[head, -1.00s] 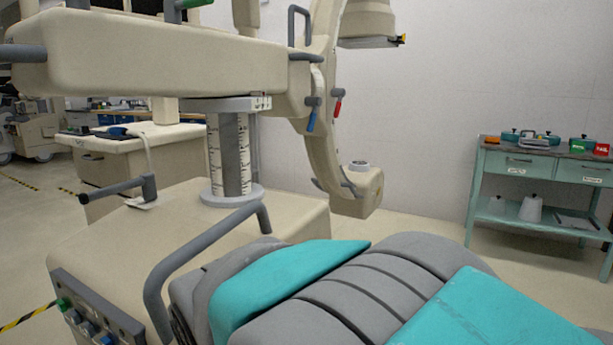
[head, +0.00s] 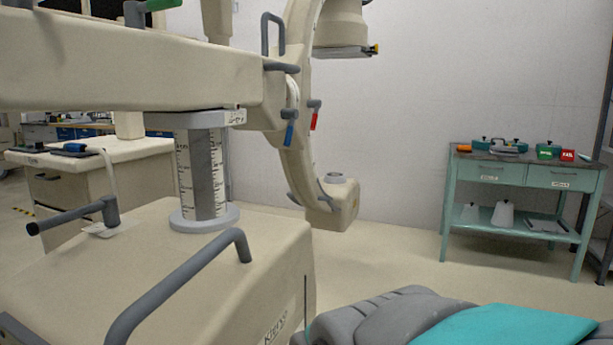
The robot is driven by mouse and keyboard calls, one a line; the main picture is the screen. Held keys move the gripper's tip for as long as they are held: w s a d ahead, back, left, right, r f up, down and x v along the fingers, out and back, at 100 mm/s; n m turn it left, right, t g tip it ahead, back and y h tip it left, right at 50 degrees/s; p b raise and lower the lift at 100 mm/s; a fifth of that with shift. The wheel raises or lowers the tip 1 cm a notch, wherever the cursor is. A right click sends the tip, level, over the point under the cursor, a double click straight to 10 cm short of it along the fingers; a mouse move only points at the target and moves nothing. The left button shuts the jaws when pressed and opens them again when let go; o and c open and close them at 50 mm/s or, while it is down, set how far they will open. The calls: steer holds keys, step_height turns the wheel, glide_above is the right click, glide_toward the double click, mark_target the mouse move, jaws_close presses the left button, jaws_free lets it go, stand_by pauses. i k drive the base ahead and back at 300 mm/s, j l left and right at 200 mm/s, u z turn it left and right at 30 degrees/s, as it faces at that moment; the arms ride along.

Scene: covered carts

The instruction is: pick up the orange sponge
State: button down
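A small orange object (head: 464,148), too far off to make out clearly, lies at the left end of the top of a teal cart (head: 449,192) by the back wall; it may be the orange sponge. Several teal lidded containers (head: 545,150) stand on the same top, with a green item (head: 544,156) and a red item (head: 568,155) at its front right. My gripper is not in view.
A large beige machine (head: 150,60) with a grey handrail (head: 180,285) fills the left and near side. A grey padded bed with a teal cover (head: 510,326) is at the bottom right. Open floor (head: 390,262) lies before the cart.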

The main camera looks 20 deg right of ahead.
mark_target(461, 148)
steer(key=z, duration=1.65)
steer(key=i+l, duration=1.1)
steer(key=i, duration=0.25)
steer(key=i+u, duration=0.15)
steer(key=i, duration=0.35)
steer(key=i+u, duration=0.15)
steer(key=i, duration=0.35)
steer(key=i+l+u, duration=0.15)
steer(key=i, duration=0.35)
steer(key=i+l+u, duration=0.15)
steer(key=i, duration=0.35)
steer(key=i+j, duration=0.15)
steer(key=i, duration=0.25)
steer(key=i+j+z, duration=0.1)
steer(key=i, duration=0.25)
steer(key=i+j, duration=0.15)
steer(key=i, duration=0.25)
